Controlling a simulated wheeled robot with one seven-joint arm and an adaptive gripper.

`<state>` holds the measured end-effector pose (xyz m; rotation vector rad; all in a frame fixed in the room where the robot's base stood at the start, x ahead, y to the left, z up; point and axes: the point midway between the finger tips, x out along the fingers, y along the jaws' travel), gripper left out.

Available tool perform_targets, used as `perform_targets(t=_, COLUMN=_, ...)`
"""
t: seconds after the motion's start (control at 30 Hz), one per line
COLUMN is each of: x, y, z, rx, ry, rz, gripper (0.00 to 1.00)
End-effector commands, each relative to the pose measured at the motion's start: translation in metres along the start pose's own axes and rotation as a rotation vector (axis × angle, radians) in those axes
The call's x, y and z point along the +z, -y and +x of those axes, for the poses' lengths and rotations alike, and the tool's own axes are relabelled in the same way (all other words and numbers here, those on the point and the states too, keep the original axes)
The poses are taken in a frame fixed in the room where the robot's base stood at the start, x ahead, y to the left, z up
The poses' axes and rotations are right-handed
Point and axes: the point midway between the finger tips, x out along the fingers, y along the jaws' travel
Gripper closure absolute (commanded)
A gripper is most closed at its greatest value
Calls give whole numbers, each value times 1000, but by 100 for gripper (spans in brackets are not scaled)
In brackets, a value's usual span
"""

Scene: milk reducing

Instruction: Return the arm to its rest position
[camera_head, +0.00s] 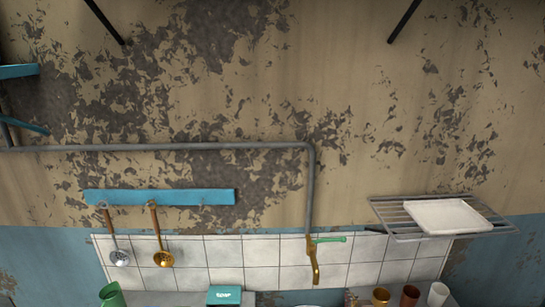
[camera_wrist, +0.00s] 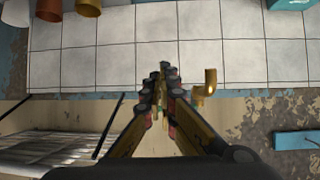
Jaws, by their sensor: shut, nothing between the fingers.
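My gripper (camera_wrist: 161,75) shows in the wrist view, in the lower middle. Its two dark-tipped, yellowish fingers come together at the tips, and nothing shows between them. It is in front of the white tiled wall (camera_wrist: 175,50), with the brass tap (camera_wrist: 210,82) just to the right of the fingertips in the picture. My arm and gripper do not show in the head view.
The head view shows a wire rack (camera_head: 385,212) with a white tray (camera_head: 445,216), a blue rail (camera_head: 160,196) with two hanging ladles, and a pipe with a tap (camera_head: 313,262). A teal box (camera_head: 226,296) and several cups stand along the bottom edge.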

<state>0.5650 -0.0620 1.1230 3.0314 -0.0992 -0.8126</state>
Motion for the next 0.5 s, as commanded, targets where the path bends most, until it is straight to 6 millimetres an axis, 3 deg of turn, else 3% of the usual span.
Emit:
perform_targets(t=0.1, x=39, y=-5, z=-18, rx=22, ry=197, rz=2, gripper=100)
perform_targets(t=0.2, x=61, y=-6, z=-44, rx=33, ry=341, rz=5, gripper=100)
perform_targets(t=0.37, x=84, y=-1, z=-99, rx=37, ry=537, rz=7, gripper=100)
perform_targets(t=0.5, x=93, y=8, z=-156, rx=27, ry=666, rz=8, gripper=100)
